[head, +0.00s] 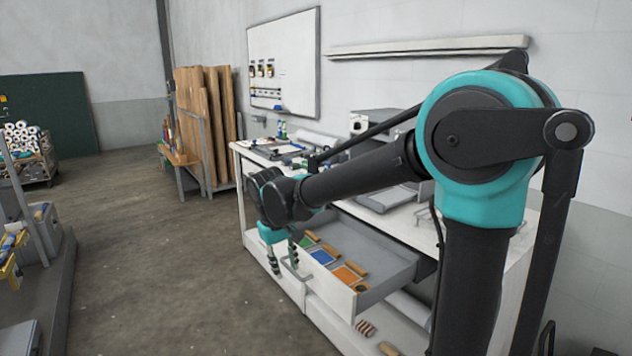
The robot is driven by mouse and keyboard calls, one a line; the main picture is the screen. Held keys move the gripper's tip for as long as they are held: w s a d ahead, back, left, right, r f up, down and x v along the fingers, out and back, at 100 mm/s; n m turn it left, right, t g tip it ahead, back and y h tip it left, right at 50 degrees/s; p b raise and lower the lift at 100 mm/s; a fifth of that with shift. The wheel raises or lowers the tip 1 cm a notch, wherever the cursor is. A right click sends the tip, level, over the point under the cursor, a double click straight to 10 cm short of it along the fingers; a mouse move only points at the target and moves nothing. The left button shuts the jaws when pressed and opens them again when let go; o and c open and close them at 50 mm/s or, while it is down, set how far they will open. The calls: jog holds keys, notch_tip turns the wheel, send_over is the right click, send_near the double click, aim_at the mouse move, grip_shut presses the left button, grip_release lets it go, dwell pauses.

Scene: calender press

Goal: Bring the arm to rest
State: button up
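My arm reaches from the right across the workbench (246,196), with its forearm running down to the left. My gripper (282,265) points down at the front of an open drawer (326,290). Its two fingers look spread apart, with a gap between them. They are close to the drawer's handle (291,272); I cannot tell whether they touch it. I see nothing held in the gripper.
The drawer holds blue (322,257) and orange (347,275) items in a row. Paper and tools lie on the bench top. Tall wooden boards (205,125) lean behind it. A rack (30,235) stands at the left edge. The floor (150,250) between is clear.

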jog(key=d+f+m, duration=0.1)
jog(key=d, duration=0.3)
jog(key=w+d+m+t+y, duration=0.1)
jog(key=d, duration=0.4)
jog(key=w+d+f+m+t, duration=0.1)
jog(key=d, duration=0.3)
jog(key=shift+w+d+f+y, duration=0.15)
jog(key=shift+d+f+y, duration=0.15)
jog(key=s+d+f+m+t, duration=0.1)
jog(key=d+m+t, duration=0.1)
jog(key=d, duration=0.5)
jog(key=s+d+f+m+t, duration=0.1)
jog(key=s+d+m+t, duration=0.1)
jog(key=d, duration=0.5)
jog(key=s+f+g, duration=0.3)
jog(key=s+f, duration=0.4)
jog(key=s, duration=0.5)
jog(key=shift+s+f, duration=0.15)
jog(key=shift+f, duration=0.05)
